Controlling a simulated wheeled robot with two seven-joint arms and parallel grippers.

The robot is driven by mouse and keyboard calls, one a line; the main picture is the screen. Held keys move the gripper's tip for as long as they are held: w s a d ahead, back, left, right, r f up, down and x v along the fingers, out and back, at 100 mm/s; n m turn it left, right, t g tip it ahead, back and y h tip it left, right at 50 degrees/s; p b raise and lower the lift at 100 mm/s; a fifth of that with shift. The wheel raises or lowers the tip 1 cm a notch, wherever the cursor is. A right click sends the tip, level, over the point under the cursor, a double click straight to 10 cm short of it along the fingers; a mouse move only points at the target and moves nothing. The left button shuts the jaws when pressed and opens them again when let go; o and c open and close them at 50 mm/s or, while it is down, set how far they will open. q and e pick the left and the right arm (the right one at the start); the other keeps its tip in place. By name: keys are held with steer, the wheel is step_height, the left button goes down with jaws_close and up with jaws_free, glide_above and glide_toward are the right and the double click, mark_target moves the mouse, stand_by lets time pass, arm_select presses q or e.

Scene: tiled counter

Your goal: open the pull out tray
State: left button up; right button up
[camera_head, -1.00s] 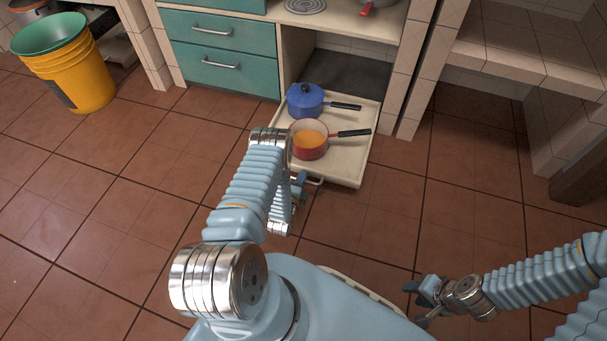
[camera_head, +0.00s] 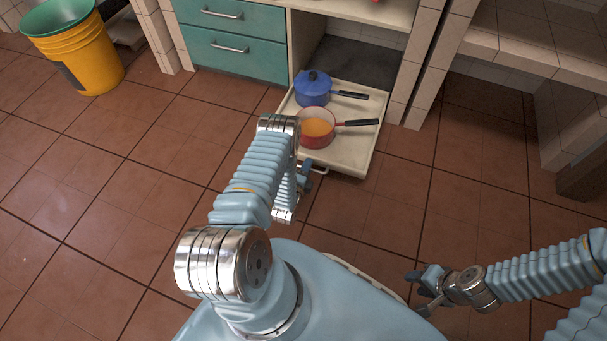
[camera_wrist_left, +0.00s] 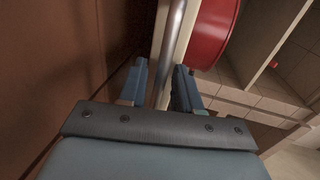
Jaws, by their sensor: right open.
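The pull-out tray (camera_head: 352,160) is a cream, low-sided tray extending out of the lower cupboard over the floor. Its metal front handle (camera_head: 322,171) also shows in the left wrist view as a grey bar (camera_wrist_left: 168,50). My left gripper (camera_head: 304,178) is at this handle. My own left arm hides part of the tray's left side. My right gripper (camera_head: 418,290) is open and empty, low at the right, away from the tray.
A blue lidded pot (camera_head: 312,90) and a red pan (camera_head: 317,134) with orange contents stand on the tray. Teal drawers (camera_head: 235,50) are left of it. A yellow bucket (camera_head: 90,62) stands far left. The tiled floor (camera_head: 130,190) before the drawers is clear.

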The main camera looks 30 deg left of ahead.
arm_select(q)
steer(key=p+v, duration=0.5)
steer(key=v, duration=0.8)
steer(key=shift+s, duration=0.25)
steer(key=shift+r, duration=0.1)
